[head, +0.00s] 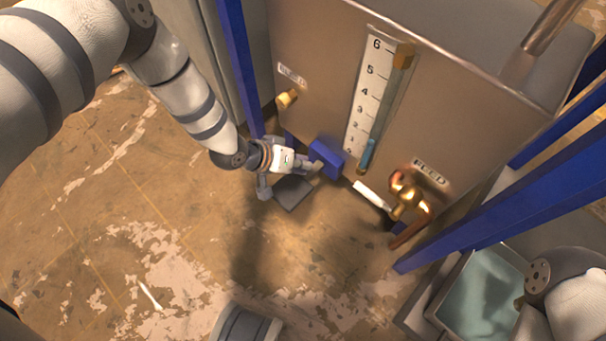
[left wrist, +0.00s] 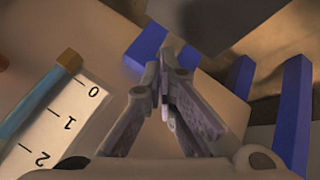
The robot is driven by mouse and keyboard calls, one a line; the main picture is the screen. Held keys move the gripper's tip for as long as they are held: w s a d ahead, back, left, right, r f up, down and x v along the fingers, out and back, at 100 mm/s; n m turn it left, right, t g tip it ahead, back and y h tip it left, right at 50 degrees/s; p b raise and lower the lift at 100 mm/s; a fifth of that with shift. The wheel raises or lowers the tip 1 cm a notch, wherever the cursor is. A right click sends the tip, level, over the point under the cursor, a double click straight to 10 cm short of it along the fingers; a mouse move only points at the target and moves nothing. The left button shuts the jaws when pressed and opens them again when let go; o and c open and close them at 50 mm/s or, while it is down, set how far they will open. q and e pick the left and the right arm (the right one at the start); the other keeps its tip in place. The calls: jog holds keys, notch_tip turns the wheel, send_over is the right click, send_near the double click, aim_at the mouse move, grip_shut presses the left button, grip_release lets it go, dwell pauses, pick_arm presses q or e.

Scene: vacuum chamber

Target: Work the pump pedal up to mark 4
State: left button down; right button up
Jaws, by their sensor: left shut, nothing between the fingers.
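My left gripper (head: 312,170) is shut and empty, low against the front of the metal tank. It is beside a blue block (head: 326,158), which also shows just past the fingertips in the left wrist view (left wrist: 147,48). A dark flat plate (head: 292,194), which looks like the pump pedal, lies low just below the gripper, partly covered by it. I cannot tell whether they touch. The gauge (head: 384,85) is numbered up to 6. Its blue column (head: 368,155) stands low, around 1 to 2, below mark 4.
A copper valve (head: 405,195) with a white lever (head: 371,194) is right of the gauge. A brass knob (head: 287,98) is at the left. Blue frame posts (head: 238,65) flank the tank. A tray of liquid (head: 484,295) is at lower right. The floor in front is mostly clear.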

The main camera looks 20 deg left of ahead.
aim_at(305, 176)
pick_arm(q)
jog(key=shift+f, duration=0.1)
dwell(0.7)
jog(key=shift+f+b, duration=0.3)
jog(key=shift+f, duration=0.05)
jog(key=shift+s+a+f+b, duration=0.1)
jog(key=shift+s+f+b, duration=0.1)
jog(key=shift+f+b, duration=0.5)
jog(key=shift+s+f+b, duration=0.15)
jog(key=shift+f+b, duration=0.15)
jog(key=shift+f, duration=0.7)
dwell(1.2)
jog(key=shift+r, duration=0.1)
jog(key=shift+r+p, duration=0.8)
jog(key=shift+r, duration=0.4)
jog(key=shift+w+r+p, duration=0.2)
jog(key=shift+r+p, duration=0.2)
jog(key=shift+r, duration=0.35)
jog(key=shift+r, duration=0.1)
